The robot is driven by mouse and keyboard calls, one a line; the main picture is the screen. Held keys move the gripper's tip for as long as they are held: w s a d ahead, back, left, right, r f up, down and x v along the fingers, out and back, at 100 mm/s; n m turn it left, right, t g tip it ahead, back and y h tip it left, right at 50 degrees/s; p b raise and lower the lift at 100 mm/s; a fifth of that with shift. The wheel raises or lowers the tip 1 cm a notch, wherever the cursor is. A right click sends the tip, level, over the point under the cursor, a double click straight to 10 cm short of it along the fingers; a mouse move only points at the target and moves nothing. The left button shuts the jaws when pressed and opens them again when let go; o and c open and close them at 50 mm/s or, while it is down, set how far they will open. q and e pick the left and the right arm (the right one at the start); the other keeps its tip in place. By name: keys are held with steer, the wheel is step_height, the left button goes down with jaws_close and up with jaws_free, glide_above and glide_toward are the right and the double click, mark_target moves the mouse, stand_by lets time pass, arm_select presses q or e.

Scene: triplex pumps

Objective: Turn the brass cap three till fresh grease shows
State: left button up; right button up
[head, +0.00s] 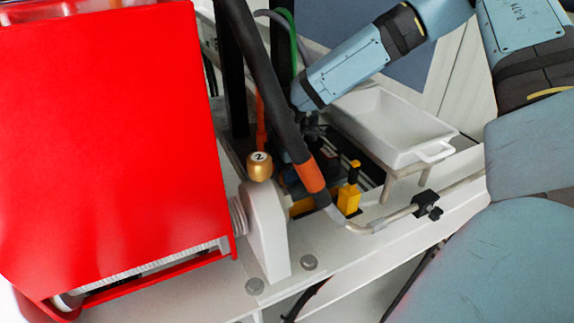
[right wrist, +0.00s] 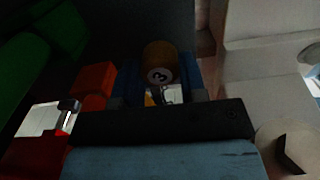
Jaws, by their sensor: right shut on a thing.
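The brass cap three (right wrist: 160,66), a round cap marked 3, shows in the right wrist view between the dark blue fingers of my right gripper (right wrist: 160,86). The gripper is shut on it. In the head view my right gripper (head: 309,126) reaches down behind a thick black hose, and its fingertips and cap three are mostly hidden there. Another brass cap (head: 260,166), marked 2, stands on a white bearing block in the head view. I cannot make out any grease at cap three; the wrist view is dark. My left gripper is not in view.
A large red guard (head: 110,130) fills the left. The black hose (head: 272,85) with an orange collar (head: 308,176) runs close in front of my right gripper. A white tray (head: 441,152) stands to the right. A yellow block (head: 348,200) and a bent pipe (head: 385,219) lie below.

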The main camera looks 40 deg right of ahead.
steer(key=m, duration=0.2)
steer(key=shift+m, duration=0.4)
steer(key=m+b, duration=0.1)
steer(key=m, duration=0.3)
steer(key=shift+m, duration=0.3)
steer(key=m+b, duration=0.1)
steer(key=m, duration=0.4)
steer(key=shift+b, duration=0.3)
steer(key=shift+m, duration=0.3)
steer(key=o, duration=0.9)
step_height(320, 180, up, 14)
steer(key=shift+f+p, duration=0.1)
steer(key=shift+p, duration=0.3)
